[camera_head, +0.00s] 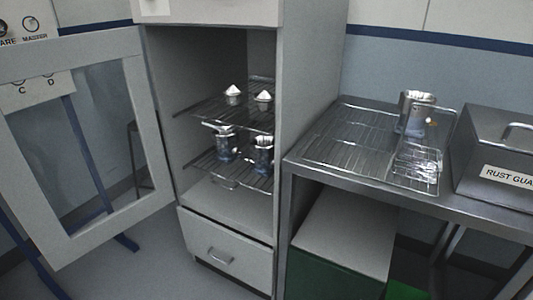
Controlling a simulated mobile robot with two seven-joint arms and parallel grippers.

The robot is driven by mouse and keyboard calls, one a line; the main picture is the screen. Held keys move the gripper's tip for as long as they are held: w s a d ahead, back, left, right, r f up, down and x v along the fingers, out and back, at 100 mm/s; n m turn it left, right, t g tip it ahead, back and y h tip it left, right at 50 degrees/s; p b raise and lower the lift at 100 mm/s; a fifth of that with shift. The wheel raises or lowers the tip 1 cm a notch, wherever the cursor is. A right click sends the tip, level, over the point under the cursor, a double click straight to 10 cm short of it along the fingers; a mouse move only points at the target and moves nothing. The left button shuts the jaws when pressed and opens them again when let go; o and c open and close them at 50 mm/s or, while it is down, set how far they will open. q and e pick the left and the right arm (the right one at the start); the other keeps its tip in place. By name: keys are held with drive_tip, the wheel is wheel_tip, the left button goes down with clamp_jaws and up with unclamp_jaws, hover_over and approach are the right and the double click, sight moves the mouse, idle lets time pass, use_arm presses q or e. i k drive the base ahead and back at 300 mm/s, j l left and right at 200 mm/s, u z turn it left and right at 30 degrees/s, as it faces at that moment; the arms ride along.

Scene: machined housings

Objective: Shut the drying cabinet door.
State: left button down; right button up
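The drying cabinet (308,120) stands in the middle of the head view with its front open. Its door (105,225), a pale frame around a clear window, is swung wide open to the left. A lower wire shelf (200,163) carries two shiny machined housings (226,148). Neither of my grippers shows in this view.
A drawer (225,242) below the cabinet opening is shut. On the right, a metal bench (310,172) holds a wire rack, a shiny metal housing (416,112) and a grey box labelled "RUST GUA..." (490,145). A green-sided box (325,265) stands under the bench. Floor shows below the door.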

sight(19, 188)
drive_tip(key=j, duration=0.8)
drive_tip(key=i+j+u, duration=0.1)
drive_tip(key=j, duration=1.55)
